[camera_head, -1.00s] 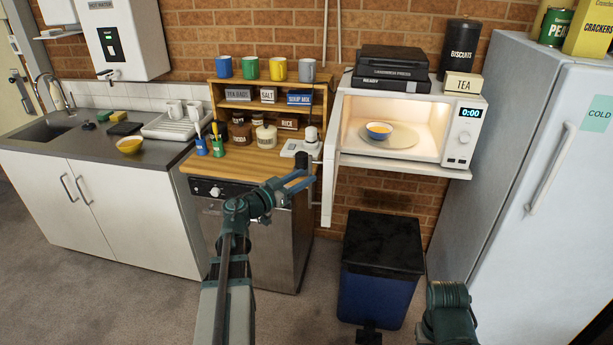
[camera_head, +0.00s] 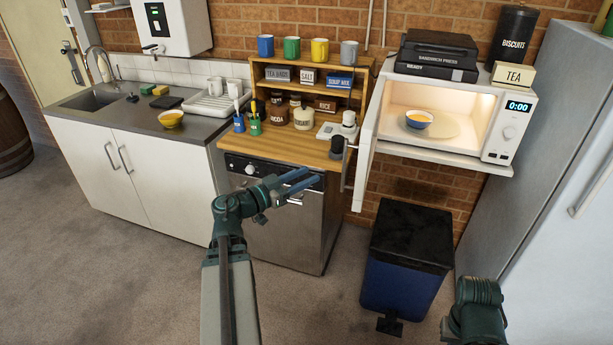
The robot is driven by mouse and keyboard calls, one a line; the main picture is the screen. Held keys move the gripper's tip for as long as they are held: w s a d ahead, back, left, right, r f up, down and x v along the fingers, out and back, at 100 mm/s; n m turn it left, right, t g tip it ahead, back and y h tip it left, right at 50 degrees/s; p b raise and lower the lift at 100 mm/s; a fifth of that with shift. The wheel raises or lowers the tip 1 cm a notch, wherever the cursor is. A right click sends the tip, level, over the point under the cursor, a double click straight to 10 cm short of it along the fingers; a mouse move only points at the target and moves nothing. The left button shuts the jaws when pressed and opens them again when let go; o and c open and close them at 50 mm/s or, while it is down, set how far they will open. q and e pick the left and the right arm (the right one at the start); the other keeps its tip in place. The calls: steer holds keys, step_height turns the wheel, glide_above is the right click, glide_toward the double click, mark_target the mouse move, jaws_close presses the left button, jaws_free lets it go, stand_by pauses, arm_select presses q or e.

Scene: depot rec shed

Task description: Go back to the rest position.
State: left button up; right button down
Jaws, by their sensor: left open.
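My left gripper (camera_head: 306,187) is open with nothing between its fingers. It shows in front of the steel dishwasher (camera_head: 286,226), below the wooden counter's front edge, apart from the shelf and the microwave. My left arm reaches up to it from the bottom of the view. A part of my right arm shows at the bottom right, but its gripper is out of view.
The open microwave door (camera_head: 362,147) juts toward me, right of the wooden counter (camera_head: 280,147). A blue bin (camera_head: 396,286) stands on the floor below. A fridge (camera_head: 545,190) is at the right.

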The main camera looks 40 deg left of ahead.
arm_select(q)
steer(key=shift+w, duration=0.1)
steer(key=w+a+n+y, duration=0.4)
steer(key=w+n+y, duration=0.45)
steer(key=y, duration=0.45)
steer(key=s+d+f+g+h, duration=0.35)
steer(key=d+f+g, duration=0.65)
steer(key=d+f, duration=0.55)
steer(key=s+d+f+m+g+h+p, duration=0.1)
steer(key=s+d+m+g, duration=0.2)
steer(key=s+d, duration=0.5)
steer(key=s+d+f+m+g+h+p, duration=0.2)
steer(key=s+d+m+g, duration=0.2)
steer(key=d, duration=1.2)
steer(key=s+m, duration=0.2)
steer(key=s, duration=0.2)
steer(key=shift+d+f, duration=0.25)
steer(key=shift+s+g, duration=0.1)
steer(key=shift+g, duration=0.2)
